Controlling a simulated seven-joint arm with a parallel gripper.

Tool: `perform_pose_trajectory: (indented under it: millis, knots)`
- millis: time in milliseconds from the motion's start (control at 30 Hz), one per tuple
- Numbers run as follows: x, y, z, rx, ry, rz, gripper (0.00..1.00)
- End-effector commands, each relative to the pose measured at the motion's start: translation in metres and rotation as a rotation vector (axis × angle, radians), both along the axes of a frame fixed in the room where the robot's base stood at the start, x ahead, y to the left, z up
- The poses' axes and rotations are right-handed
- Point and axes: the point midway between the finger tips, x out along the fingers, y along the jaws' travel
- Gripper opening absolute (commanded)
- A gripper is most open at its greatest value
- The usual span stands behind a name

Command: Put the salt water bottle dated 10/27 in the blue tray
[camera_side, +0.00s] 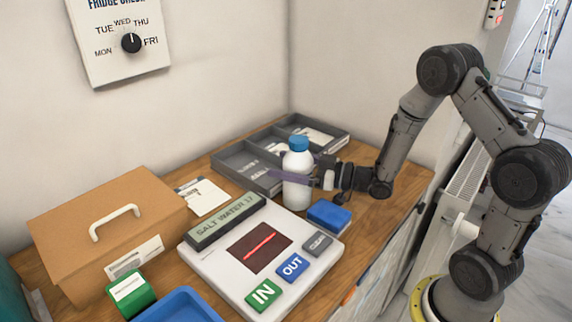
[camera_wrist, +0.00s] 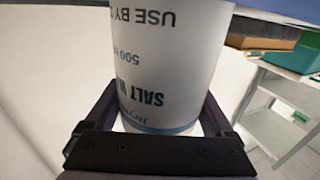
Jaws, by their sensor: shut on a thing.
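A white bottle with a blue cap (camera_side: 297,178) stands upright, or is held upright, behind the scanner panel in the side view. My gripper (camera_side: 300,180) is shut around its body from the right. In the wrist view the bottle (camera_wrist: 170,60) fills the middle between my fingers. Its label is upside down and reads "SALT W…", "500" and "USE BY"; the date is cut off. I cannot tell whether its base touches the counter. The blue tray (camera_side: 180,306) is at the bottom edge of the side view, only partly in frame, and empty where it shows.
The scanner panel (camera_side: 215,262) shows "SALT WATER 17" and has IN, OUT and CLEAR buttons. A blue block (camera_side: 329,214) lies right of it. A grey divided tray (camera_side: 240,159) is behind the bottle. A brown box (camera_side: 110,225) and a green block (camera_side: 131,293) are left.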

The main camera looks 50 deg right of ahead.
Motion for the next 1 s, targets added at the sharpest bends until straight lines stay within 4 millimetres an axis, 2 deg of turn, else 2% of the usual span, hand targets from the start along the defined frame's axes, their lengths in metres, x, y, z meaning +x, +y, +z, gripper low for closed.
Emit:
perform_pose_trajectory:
  millis: [200, 233, 300, 633, 767, 1000]
  knots:
    - [0.001, 0.000, -0.002, 0.001, -0.004, 0.000, 0.00]
    - [0.000, 0.000, -0.004, 0.001, 0.001, 0.000, 0.89]
    - [0.000, 0.000, -0.003, 0.001, 0.001, 0.000, 1.00]
    - [-0.001, 0.000, 0.001, -0.001, -0.001, 0.000, 1.00]
    - [-0.017, -0.008, 0.000, 0.001, 0.003, -0.005, 1.00]
    - [-0.060, -0.027, 0.000, 0.000, 0.002, -0.007, 1.00]
